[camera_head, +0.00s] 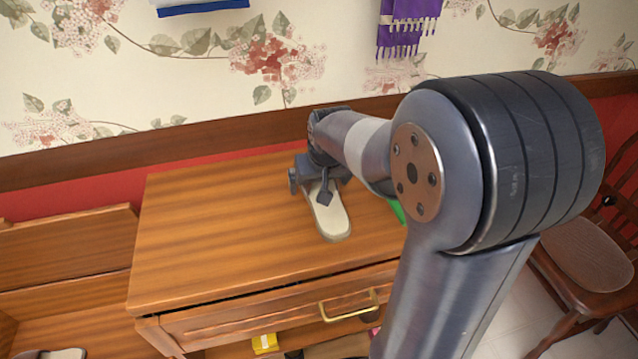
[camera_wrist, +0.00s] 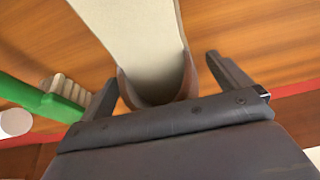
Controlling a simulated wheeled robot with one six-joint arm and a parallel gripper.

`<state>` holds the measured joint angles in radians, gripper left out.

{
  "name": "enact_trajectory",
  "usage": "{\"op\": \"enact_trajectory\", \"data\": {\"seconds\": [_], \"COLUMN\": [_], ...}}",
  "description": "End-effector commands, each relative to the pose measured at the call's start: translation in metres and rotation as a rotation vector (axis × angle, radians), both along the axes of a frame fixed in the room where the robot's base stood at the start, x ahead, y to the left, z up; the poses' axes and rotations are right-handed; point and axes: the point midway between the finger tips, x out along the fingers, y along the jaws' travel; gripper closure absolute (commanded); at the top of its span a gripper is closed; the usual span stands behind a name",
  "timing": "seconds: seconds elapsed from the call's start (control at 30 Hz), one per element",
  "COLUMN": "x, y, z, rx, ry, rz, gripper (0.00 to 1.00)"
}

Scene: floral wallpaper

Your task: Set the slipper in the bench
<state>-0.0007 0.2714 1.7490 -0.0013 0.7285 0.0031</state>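A pale slipper (camera_head: 332,218) with a brown edge lies on the wooden cabinet top, its near end pointing to the cabinet's front. My gripper (camera_head: 322,190) is over its far end and hides part of it. In the wrist view the slipper (camera_wrist: 140,40) runs between the two fingers of my gripper (camera_wrist: 162,75). The fingers are apart, with a clear gap on the right side; the gripper is open. A wooden bench (camera_head: 62,243) stands at the left, lower than the cabinet top. A similar pale slipper (camera_head: 62,354) shows at its lower left, cut off by the picture edge.
A green-handled brush (camera_wrist: 45,100) lies left of the slipper in the wrist view. The cabinet (camera_head: 200,250) has a drawer with a brass handle (camera_head: 350,313); a yellow item (camera_head: 265,343) sits below. A wooden chair (camera_head: 585,255) stands at the right. The cabinet top's left side is clear.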

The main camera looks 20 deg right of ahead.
Motion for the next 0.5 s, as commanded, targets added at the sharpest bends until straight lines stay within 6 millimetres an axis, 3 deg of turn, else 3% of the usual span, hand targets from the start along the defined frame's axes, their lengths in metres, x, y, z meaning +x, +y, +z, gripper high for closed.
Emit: {"op": "enact_trajectory", "data": {"seconds": [0.5], "x": [-0.0001], "y": [0.0000], "z": [0.0003], "rx": [0.000], "ry": [0.000], "rz": [0.000], "gripper": [0.46]}}
